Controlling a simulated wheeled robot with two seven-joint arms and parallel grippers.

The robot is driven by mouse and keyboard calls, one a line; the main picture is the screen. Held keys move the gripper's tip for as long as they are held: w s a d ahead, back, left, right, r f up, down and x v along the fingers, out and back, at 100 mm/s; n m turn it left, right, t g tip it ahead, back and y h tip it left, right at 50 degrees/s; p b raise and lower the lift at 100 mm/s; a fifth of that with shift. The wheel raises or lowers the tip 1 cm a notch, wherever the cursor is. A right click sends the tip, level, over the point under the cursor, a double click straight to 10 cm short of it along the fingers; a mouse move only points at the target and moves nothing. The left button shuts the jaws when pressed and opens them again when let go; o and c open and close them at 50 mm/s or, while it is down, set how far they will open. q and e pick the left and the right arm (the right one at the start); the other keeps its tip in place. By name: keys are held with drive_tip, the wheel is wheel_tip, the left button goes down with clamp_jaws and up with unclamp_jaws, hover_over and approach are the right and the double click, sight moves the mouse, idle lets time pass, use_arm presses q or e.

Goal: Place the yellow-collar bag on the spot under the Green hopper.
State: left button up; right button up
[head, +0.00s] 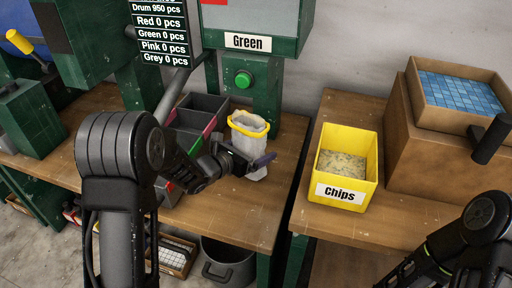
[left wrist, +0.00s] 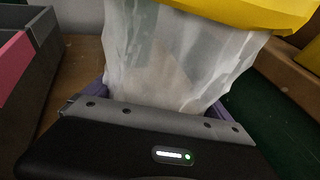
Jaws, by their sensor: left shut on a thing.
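The yellow-collar bag (head: 249,130) is whitish, upright and open at the top, with a yellow rim. It is at the right part of the left bench, in front of the Green hopper (head: 248,42) and its green stand. My left gripper (head: 259,164) is shut on the bag's lower part. In the left wrist view the bag (left wrist: 180,55) fills the space between the purple fingers. Whether its base touches the bench cannot be told. The spot under the hopper is not distinguishable.
Dark bins (head: 198,117) with coloured fronts stand left of the bag. A green button (head: 243,79) is on the stand behind it. A yellow Chips bin (head: 367,181) and a cardboard box with blue tiles stand on the right bench. A gap separates the benches.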

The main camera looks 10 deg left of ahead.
use_arm(q)
drive_tip(key=o, duration=1.4)
drive_tip(key=shift+c, duration=0.2)
drive_tip(key=shift+s, duration=0.1)
drive_tip(key=p+v, duration=0.1)
drive_tip(key=v, duration=1)
drive_tip(key=shift+s+a+r, duration=0.15)
drive_tip(key=shift+s, duration=0.15)
